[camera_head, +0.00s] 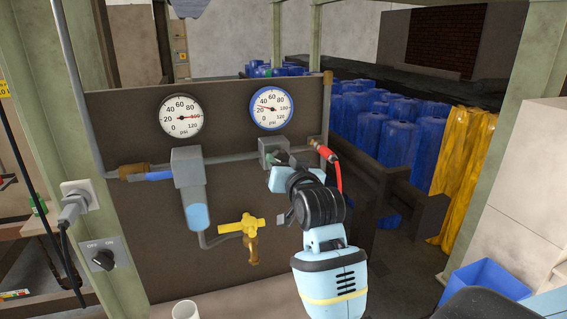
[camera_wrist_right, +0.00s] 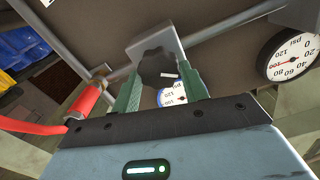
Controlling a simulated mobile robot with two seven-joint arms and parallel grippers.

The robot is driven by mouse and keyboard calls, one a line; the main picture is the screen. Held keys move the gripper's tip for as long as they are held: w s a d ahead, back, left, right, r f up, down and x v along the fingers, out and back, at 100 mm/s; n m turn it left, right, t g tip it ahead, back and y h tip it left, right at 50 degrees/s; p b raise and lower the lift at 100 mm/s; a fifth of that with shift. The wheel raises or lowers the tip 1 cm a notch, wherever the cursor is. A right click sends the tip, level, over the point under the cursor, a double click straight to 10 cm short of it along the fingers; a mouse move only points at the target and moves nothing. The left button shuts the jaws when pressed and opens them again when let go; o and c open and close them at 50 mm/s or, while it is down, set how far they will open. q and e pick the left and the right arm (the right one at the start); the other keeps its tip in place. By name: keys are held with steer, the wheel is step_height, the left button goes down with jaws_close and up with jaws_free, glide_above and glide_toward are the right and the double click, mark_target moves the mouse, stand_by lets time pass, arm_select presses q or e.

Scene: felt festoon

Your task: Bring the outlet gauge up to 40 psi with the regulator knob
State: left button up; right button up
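The outlet gauge, taken as the blue-rimmed one (camera_head: 271,108), is on the right of the brown panel (camera_head: 225,185). Its red needle points left, between 20 and 40. The other gauge (camera_head: 181,116), black-rimmed, has its needle near 100. The regulator (camera_head: 268,146) sits on the pipe below the blue-rimmed gauge. My right gripper (camera_head: 276,160) reaches it from the front. In the right wrist view, the black regulator knob (camera_wrist_right: 157,68) lies between the green fingers, which appear to touch its sides. Its white mark points right. My left gripper is not in view.
A red hose fitting (camera_head: 326,153) is close right of my right gripper. A yellow valve handle (camera_head: 243,226) and a grey filter with a blue bowl (camera_head: 197,216) are to its left. An OFF/ON switch (camera_head: 103,260) is on the left post. Blue and yellow rolls stand behind.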

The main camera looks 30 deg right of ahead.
steer(key=shift+c, duration=1.2)
steer(key=shift+m, duration=0.4)
steer(key=shift+f+m, duration=0.1)
steer(key=shift+m, duration=2.3)
steer(key=o, duration=1)
